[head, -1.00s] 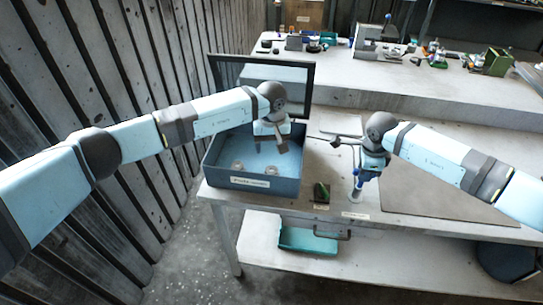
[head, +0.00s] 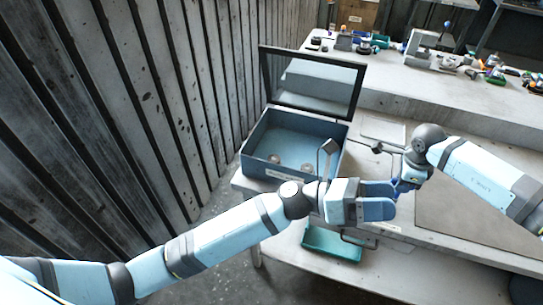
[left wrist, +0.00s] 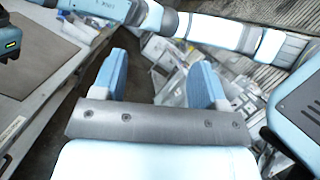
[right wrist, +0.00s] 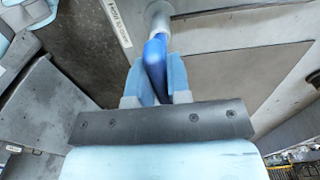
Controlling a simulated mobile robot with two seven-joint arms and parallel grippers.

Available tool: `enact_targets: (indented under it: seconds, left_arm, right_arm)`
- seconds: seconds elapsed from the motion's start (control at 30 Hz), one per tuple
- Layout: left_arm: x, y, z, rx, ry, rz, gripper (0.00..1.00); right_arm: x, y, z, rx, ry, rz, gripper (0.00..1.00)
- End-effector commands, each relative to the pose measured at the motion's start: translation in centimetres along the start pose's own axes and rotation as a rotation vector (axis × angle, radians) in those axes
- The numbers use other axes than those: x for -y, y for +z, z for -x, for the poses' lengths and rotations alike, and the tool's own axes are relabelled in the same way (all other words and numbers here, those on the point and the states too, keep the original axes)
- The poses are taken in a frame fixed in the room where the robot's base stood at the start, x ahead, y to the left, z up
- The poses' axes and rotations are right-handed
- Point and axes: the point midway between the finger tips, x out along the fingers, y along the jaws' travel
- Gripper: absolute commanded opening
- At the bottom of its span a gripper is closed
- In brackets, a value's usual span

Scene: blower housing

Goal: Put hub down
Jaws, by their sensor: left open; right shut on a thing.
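Two small grey round pieces (head: 274,158) (head: 306,167) lie apart inside the blue open box (head: 262,176); I cannot tell which piece here is the hub. My left gripper (head: 394,199) is open and empty in front of the box's right side, with nothing between its fingers in the left wrist view (left wrist: 162,78). My right gripper (right wrist: 158,82) is shut on a blue piece (right wrist: 155,58) with a grey round end (right wrist: 158,18). In the head view, the left fingers largely hide the right gripper's tip and the piece.
The box's dark-framed lid (head: 312,85) stands open behind it. A green tray (head: 332,246) sits on the lower shelf. A flat grey mat (head: 470,222) covers the bench at right. Small parts and fixtures line the back ledge (head: 420,85).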

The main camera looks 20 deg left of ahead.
Motion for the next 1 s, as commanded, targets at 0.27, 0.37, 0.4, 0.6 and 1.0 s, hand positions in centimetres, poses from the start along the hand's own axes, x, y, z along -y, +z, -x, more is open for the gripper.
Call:
enact_targets:
  seconds: [0.27,0.37,0.4,0.6,1.0]
  left_arm:
    - [-4.4,-1.0,10.7,0.587,0.306,0.863,0.66]
    - [-6.0,-3.7,16.0,0.815,0.403,1.165,0.66]
    - [-6.4,-5.1,18.2,0.912,0.437,1.284,0.66]
    - [-5.7,-13.2,28.6,1.39,0.568,1.785,0.66]
    - [-1.8,-21.0,36.3,1.852,0.623,2.138,0.66]
  right_arm:
    - [-0.1,0.0,-0.1,-0.001,0.001,0.0,0.0]
    - [-0.1,0.0,-0.1,-0.001,0.001,0.0,0.0]
    - [-0.1,0.0,-0.1,-0.001,0.001,0.0,0.0]
    - [-0.1,0.0,-0.1,-0.001,0.001,0.0,0.0]
    - [-0.1,0.0,-0.1,0.0,0.002,0.001,0.0]
